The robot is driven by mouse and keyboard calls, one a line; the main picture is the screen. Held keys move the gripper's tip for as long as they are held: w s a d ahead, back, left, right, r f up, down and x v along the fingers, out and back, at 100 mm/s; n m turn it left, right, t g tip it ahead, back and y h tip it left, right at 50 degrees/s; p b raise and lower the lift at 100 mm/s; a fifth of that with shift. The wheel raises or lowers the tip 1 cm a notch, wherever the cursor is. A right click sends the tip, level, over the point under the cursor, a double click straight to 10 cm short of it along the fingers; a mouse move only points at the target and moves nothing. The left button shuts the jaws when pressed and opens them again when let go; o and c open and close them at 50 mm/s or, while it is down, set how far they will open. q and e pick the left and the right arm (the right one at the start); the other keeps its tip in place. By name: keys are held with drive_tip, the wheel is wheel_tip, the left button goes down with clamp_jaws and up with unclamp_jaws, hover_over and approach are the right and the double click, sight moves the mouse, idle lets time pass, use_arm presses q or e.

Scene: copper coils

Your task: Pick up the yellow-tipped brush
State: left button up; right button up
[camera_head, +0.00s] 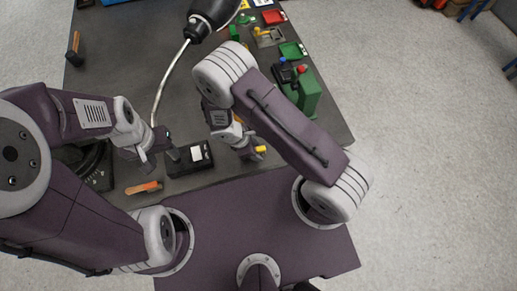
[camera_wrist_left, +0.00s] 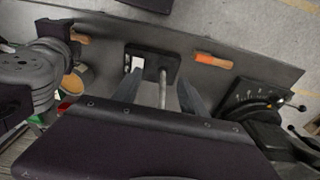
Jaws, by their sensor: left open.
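A small yellow tip (camera_head: 260,149) shows beside my right gripper (camera_head: 247,151) in the head view, near the table's front edge. The rest of that thing is hidden, and I cannot tell whether the gripper holds it. My left gripper (camera_head: 158,147) is open above the table, left of a black base. In the left wrist view its two fingers (camera_wrist_left: 158,98) stand apart, with a grey rod showing between them. An orange-handled brush (camera_head: 143,188) lies on the table near the front left; it also shows in the left wrist view (camera_wrist_left: 212,60).
The black base (camera_head: 196,158) has a white label. A black lamp (camera_head: 212,17) on a bent metal neck rises behind my left gripper. Black round equipment (camera_head: 96,165) stands at the left. A green machine (camera_head: 303,92) and colored trays (camera_head: 292,51) stand at the right. The table middle is clear.

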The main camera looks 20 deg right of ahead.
drive_tip(key=shift+s+r, duration=0.1)
clamp_jaws()
